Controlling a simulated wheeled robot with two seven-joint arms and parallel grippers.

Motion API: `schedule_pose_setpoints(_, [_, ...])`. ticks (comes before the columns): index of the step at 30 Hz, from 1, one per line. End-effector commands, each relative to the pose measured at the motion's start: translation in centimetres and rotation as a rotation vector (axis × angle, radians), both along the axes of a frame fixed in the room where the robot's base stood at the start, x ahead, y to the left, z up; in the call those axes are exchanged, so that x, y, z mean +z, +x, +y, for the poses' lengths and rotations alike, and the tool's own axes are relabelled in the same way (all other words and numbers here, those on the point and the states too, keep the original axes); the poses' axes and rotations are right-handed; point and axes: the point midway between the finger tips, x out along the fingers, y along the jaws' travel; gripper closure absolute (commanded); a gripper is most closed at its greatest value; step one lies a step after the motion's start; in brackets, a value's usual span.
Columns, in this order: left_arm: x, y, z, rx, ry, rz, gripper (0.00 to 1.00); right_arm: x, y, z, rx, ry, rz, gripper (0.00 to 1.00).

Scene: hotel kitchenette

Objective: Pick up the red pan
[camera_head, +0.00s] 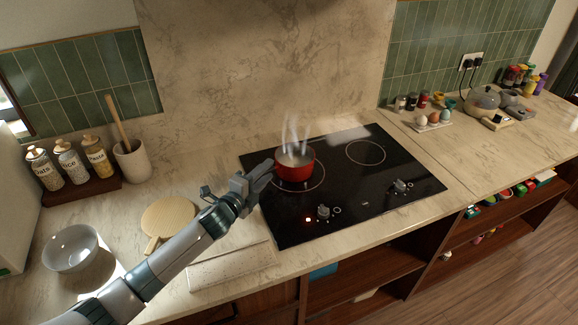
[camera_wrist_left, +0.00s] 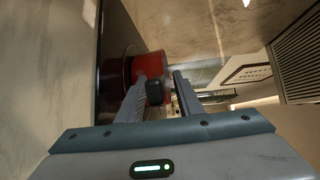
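The red pan (camera_head: 301,172) stands on the left rear ring of the black hob (camera_head: 345,205), with steam rising from it. In the left wrist view the pan's red side (camera_wrist_left: 150,66) is just beyond my fingers, with the dark end of its handle (camera_wrist_left: 155,94) pointing at the camera. My left gripper (camera_head: 264,174) is at the pan's left side. In the left wrist view the gripper (camera_wrist_left: 160,90) is open, its fingers on either side of the handle end, with a gap at the right finger. The right gripper is out of view.
A round wooden board (camera_head: 170,215) and a white bowl (camera_head: 72,247) lie left of the hob. Labelled jars (camera_head: 70,162) and a utensil pot (camera_head: 133,160) stand behind them. Eggs on a tray (camera_head: 430,124) and a grey pot (camera_head: 481,103) are at the right.

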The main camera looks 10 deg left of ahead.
Motion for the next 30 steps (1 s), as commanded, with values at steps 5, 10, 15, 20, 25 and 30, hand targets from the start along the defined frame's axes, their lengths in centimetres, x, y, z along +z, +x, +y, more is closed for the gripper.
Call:
schedule_pose_setpoints(5, [-0.06, 0.04, -0.04, 0.0, 0.0, 0.0, 0.67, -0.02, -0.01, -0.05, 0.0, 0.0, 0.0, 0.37])
schedule_pose_setpoints(10, [-0.04, 0.04, -0.03, 0.0, 0.0, 0.0, 0.67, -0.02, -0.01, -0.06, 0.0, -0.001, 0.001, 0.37])
schedule_pose_setpoints(15, [-0.03, 0.03, -0.02, 0.0, 0.0, 0.0, 0.77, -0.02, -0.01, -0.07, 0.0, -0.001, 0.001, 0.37])
schedule_pose_setpoints(20, [-0.04, 0.02, -0.02, 0.0, 0.0, 0.0, 1.0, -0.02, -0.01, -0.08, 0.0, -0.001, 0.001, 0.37])
schedule_pose_setpoints(25, [-0.06, 0.02, -0.01, 0.0, 0.0, 0.001, 1.0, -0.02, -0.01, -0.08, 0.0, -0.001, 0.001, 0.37])
schedule_pose_setpoints(30, [-0.08, 0.01, -0.02, 0.0, 0.0, 0.001, 1.0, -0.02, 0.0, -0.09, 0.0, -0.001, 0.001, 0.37])
